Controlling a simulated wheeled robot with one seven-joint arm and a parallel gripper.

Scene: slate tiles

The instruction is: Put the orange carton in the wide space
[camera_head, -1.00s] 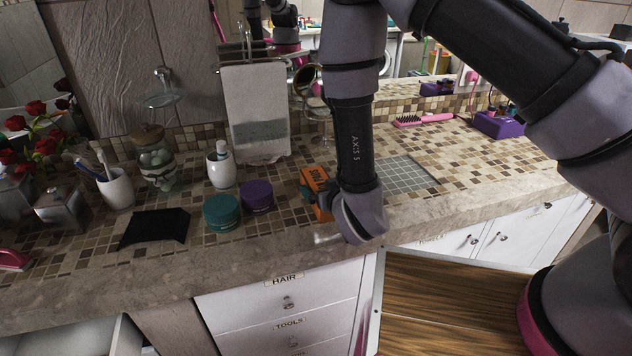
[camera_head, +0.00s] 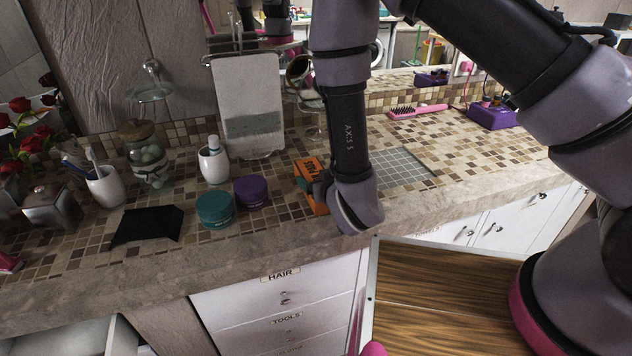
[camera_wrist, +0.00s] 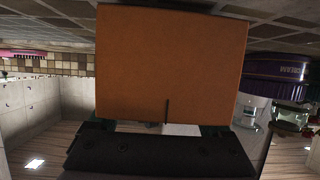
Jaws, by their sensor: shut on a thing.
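The orange carton (camera_head: 311,184) is at the front of the tiled counter, right of a purple jar (camera_head: 251,191). My gripper (camera_head: 324,184) is at the carton's right side, partly hidden behind my wrist. In the wrist view the carton (camera_wrist: 170,60) fills the upper middle, just beyond the dark jaws of my gripper (camera_wrist: 166,130), which are shut on it. I cannot tell whether the carton touches the counter. A teal jar (camera_head: 215,209) stands left of the purple jar, with little room between them.
A black cloth-like item (camera_head: 147,226) lies left of the jars. A white cup (camera_head: 213,164) and a towel on a stand (camera_head: 250,105) are behind. A grey grid panel (camera_head: 398,168) lies right of my wrist. Tiles beyond it are mostly clear, up to a pink brush (camera_head: 417,111).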

